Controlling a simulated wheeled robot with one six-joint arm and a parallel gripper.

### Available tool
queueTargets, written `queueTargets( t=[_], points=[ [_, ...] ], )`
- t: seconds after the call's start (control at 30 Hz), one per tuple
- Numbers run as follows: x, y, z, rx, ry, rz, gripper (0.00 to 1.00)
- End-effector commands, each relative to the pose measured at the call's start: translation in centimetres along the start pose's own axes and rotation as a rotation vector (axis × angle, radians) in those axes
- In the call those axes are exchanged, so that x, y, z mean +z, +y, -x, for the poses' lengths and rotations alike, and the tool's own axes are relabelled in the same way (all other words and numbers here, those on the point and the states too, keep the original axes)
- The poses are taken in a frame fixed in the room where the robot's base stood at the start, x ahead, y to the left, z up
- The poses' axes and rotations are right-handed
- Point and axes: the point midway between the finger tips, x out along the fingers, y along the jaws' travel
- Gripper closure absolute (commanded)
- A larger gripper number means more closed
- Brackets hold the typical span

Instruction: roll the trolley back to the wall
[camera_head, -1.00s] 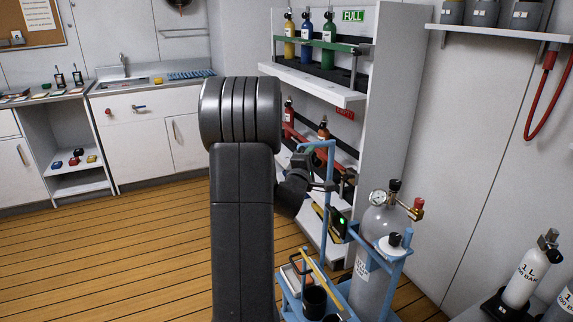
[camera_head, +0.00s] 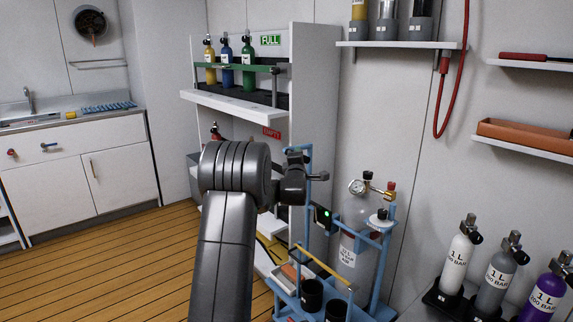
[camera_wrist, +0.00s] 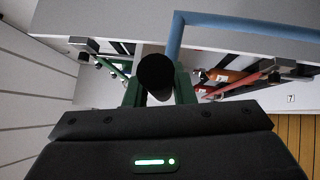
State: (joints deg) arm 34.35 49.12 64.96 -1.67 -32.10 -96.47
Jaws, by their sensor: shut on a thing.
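The blue trolley (camera_head: 308,210) stands on the floor in front of the rack's right end. It carries a large grey cylinder (camera_head: 350,262) with a gauge, plus black cups and a yellow bar. In the head view my gripper (camera_head: 304,170) is at the top of the trolley's upright post, partly hidden by my arm. In the wrist view its green fingers (camera_wrist: 160,85) are shut around a black round grip (camera_wrist: 155,74), with the trolley's blue tube (camera_wrist: 240,28) beside it. The wall (camera_head: 385,130) rises behind the cylinder; the gap between trolley and wall cannot be judged.
The white rack (camera_head: 310,100) with small cylinders stands behind the trolley. Several small cylinders stand in a black holder (camera_head: 447,301) at the lower right. A shelf (camera_head: 400,45) and a red hose (camera_head: 458,90) are on the wall. Wooden floor (camera_head: 110,265) is clear at left.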

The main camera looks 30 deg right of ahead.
Motion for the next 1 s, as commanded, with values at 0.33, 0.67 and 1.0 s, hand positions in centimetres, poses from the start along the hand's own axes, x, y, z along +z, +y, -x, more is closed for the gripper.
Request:
queueTargets(
  t=[0.33,0.67,1.0],
  points=[
    [1.11,-0.46,-1.14,-0.003,0.001,0.0,1.0],
    [1.18,-0.3,-1.18,0.0,0.0,0.001,0.7],
    [1.09,-0.35,-1.12,-0.001,0.001,0.0,0.56]
  ],
)
